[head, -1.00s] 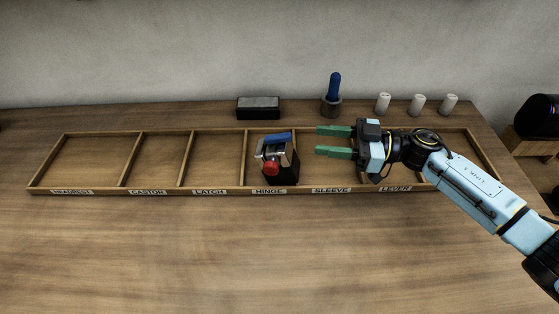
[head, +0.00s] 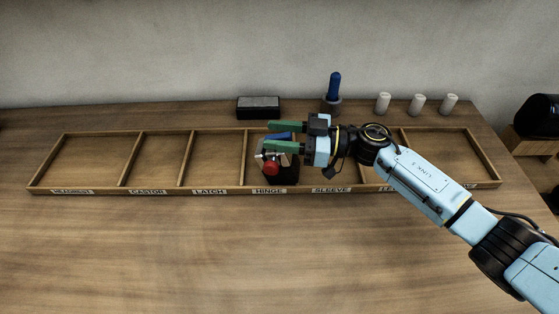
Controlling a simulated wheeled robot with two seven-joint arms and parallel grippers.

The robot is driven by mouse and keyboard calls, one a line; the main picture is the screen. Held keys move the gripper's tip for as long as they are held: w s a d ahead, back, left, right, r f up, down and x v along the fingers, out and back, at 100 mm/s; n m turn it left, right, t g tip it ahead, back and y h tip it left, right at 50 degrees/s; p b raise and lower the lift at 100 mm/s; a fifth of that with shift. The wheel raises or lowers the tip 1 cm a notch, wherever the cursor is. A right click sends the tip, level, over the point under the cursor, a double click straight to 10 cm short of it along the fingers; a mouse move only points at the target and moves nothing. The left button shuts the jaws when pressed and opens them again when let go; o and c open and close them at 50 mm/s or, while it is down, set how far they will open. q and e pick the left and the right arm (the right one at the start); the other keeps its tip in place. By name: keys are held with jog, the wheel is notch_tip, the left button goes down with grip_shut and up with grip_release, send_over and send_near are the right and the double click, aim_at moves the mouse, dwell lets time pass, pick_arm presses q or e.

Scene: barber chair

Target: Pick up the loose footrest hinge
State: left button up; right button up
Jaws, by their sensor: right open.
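The footrest hinge (head: 271,167) sits in the compartment labelled HINGE of a long wooden tray (head: 222,191). It has a red round knob, silver metal parts, a dark body and a blue top. My right gripper (head: 270,136) comes in from the right and is open. Its two green fingers point left, over the top of the hinge, one beyond the other. The fingers and palm hide part of the hinge's upper side. I cannot tell whether the fingers touch it. My left gripper is not in view.
The other tray compartments look empty where visible. Behind the tray stand a dark block (head: 258,107), a blue-handled tool in a round holder (head: 334,95) and white cylinders (head: 417,104). The table in front of the tray is clear. A dark object (head: 538,116) stands at the far right.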

grip_shut()
dwell(1.2)
jog(key=shift+r, duration=0.1)
